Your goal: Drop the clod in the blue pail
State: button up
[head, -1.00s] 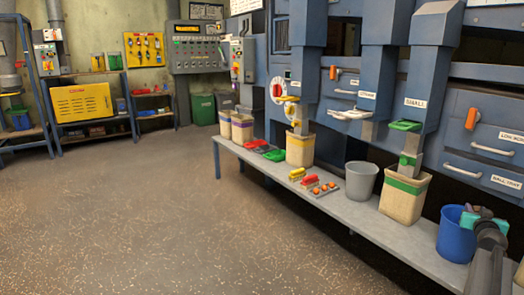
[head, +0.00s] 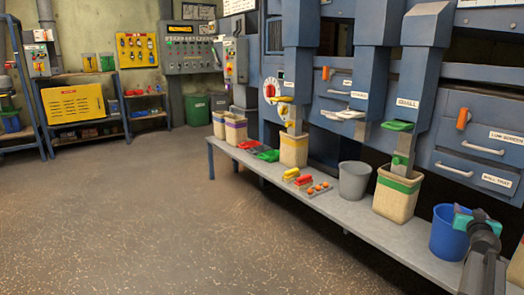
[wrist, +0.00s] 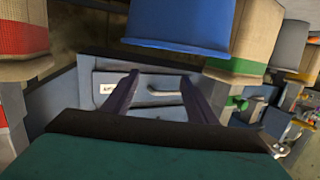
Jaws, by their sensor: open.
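The blue pail (head: 451,236) stands on the grey bench at the right of the head view. In the wrist view the blue pail (wrist: 180,22) shows large at the top, and its inside is hidden. My gripper (head: 466,216) appears as a teal block over the pail's right rim in the head view; I cannot tell if it touches the pail. In the wrist view my gripper (wrist: 157,85) has its two dark fingers apart, with nothing visible between them. I see no clod in either view.
The grey bench (head: 335,213) carries a grey bucket (head: 354,183), a green-banded bucket (head: 396,196) left of the pail, and small trays. Blue chutes (head: 425,60) and a drawer cabinet rise behind it. The floor at left is clear.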

jog(key=p+v, duration=0.1)
jog(key=v, duration=1)
dwell(0.3)
jog(key=shift+s, duration=0.15)
jog(key=shift+a, duration=0.1)
dwell(0.4)
